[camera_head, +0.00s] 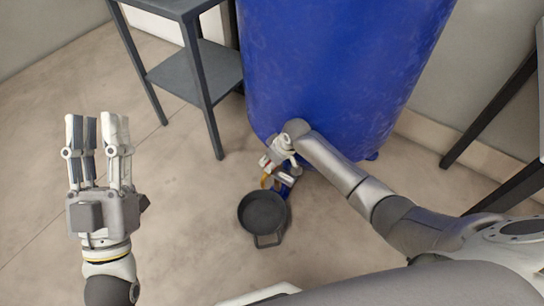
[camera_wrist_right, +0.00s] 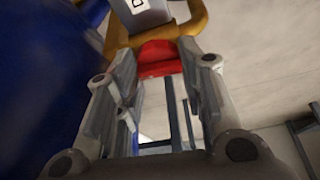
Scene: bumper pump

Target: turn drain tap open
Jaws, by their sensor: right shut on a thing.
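The blue barrel (camera_head: 335,70) stands at the back centre. The drain tap (camera_head: 266,180) is low on its front and mostly hidden by my right gripper (camera_head: 277,158). In the right wrist view the tap shows a red part (camera_wrist_right: 158,60), a brass-coloured frame (camera_wrist_right: 112,38) and a grey block with a partly visible label. My right gripper (camera_wrist_right: 165,85) has its fingers on either side of the red part and is shut on the tap. My left gripper (camera_head: 98,120) is open and empty, fingers pointing up the picture, well left of the barrel.
A dark round pan (camera_head: 262,212) with a handle sits on the floor just below the tap. A grey shelf table (camera_head: 195,75) stands left of the barrel. Dark table legs (camera_head: 490,120) are at the right. The floor between my left gripper and the pan is clear.

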